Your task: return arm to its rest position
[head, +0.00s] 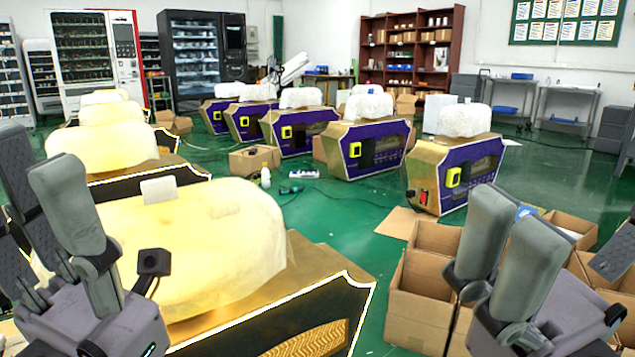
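My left gripper (35,165) is at the left edge of the head view, its grey fingers pointing up. They stand apart with nothing between them, though part of it is cut off by the frame. My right gripper (570,238) is at the lower right, above open cardboard boxes. Its fingers also point up, spread apart and empty. A large gold and black machine (312,322) with a pale yellow padded top stands just right of my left gripper in the picture. I cannot tell whether anything touches the grippers.
Cardboard boxes (421,302) stand open beside and under my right gripper. Purple and gold machines (366,149) stand in a row farther back. Vending machines (84,55) line the back.

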